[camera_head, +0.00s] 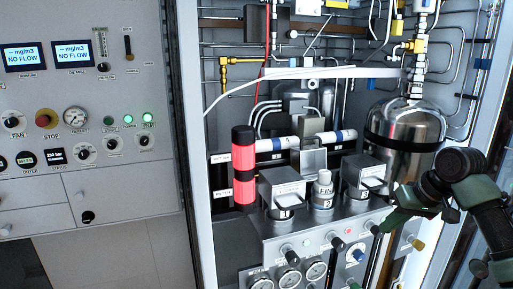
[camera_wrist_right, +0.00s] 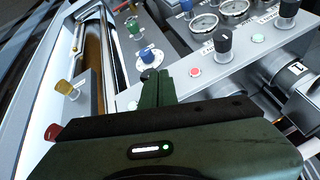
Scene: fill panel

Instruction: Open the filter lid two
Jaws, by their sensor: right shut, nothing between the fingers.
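The left lid (camera_head: 283,184) and the right lid (camera_head: 363,171) both look closed. My right gripper (camera_head: 386,226) is dark green, shut and empty, in front of and below the right lid, over the panel's sloped face. In the right wrist view its fingers (camera_wrist_right: 157,84) are together near a blue knob (camera_wrist_right: 148,56). My left gripper is not in view.
A steel tank (camera_head: 403,135) stands behind right, close to my right arm. A red light tower (camera_head: 244,165) stands left of the lids. A capped fitting (camera_head: 322,188) sits between them. Gauges (camera_head: 290,277) and knobs crowd the panel front. A control panel (camera_head: 85,100) is at left.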

